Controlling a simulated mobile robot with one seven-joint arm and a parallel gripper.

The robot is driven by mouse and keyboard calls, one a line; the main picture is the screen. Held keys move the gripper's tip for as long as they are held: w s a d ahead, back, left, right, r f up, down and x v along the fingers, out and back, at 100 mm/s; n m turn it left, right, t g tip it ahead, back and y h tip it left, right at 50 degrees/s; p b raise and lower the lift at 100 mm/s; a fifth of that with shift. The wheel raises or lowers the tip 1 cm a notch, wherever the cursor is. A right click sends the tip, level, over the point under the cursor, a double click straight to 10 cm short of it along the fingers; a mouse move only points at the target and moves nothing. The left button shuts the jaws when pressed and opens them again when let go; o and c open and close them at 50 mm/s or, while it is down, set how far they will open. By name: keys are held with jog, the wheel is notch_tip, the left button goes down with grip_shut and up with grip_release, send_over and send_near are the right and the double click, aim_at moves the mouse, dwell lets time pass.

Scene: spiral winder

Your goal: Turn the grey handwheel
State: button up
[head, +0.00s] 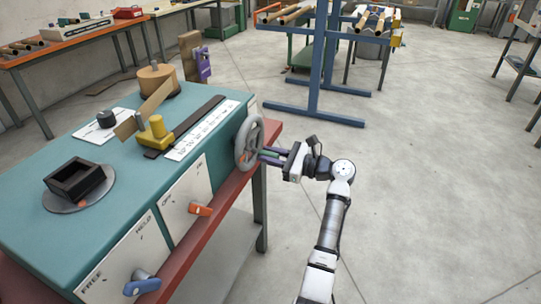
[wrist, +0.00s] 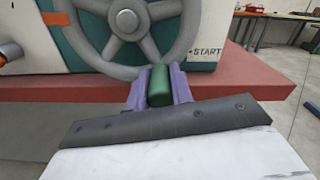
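The grey handwheel (head: 249,143) is mounted on the right end of the teal machine (head: 130,185). In the wrist view the spoked handwheel (wrist: 127,20) fills the upper middle, its top cut off. A green grip (wrist: 160,86) is at the wheel's lower right rim. My gripper (head: 266,155) reaches in from the right at the wheel. In the wrist view its purple fingers (wrist: 160,82) stand on both sides of the green grip and appear to press on it. The grip's attachment to the wheel is partly hidden.
A red ledge (head: 220,190) runs below the wheel. An orange knob (head: 201,210) and a blue knob (head: 143,284) stick out of the machine's front. A blue rack (head: 315,60) stands behind; the floor to the right is clear.

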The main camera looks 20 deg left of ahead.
aim_at(260, 121)
grip_shut()
jog(key=shift+w, duration=0.1)
jog(key=shift+w+r+n, duration=0.35)
jog(key=shift+w+n, duration=0.05)
jog(key=shift+n, duration=0.6)
jog(key=shift+s+r+n+b, duration=0.1)
jog(key=shift+r+n+b, duration=1.35)
jog(key=shift+n, duration=1.85)
jog(key=shift+r+n+b, duration=1.2)
jog(key=shift+r+n, duration=0.6)
jog(key=shift+n, duration=1.5)
jog(key=shift+s+r+n+b, duration=0.1)
jog(key=shift+r+n+b, duration=1.35)
jog(key=shift+n, duration=1.85)
jog(key=shift+r, duration=0.2)
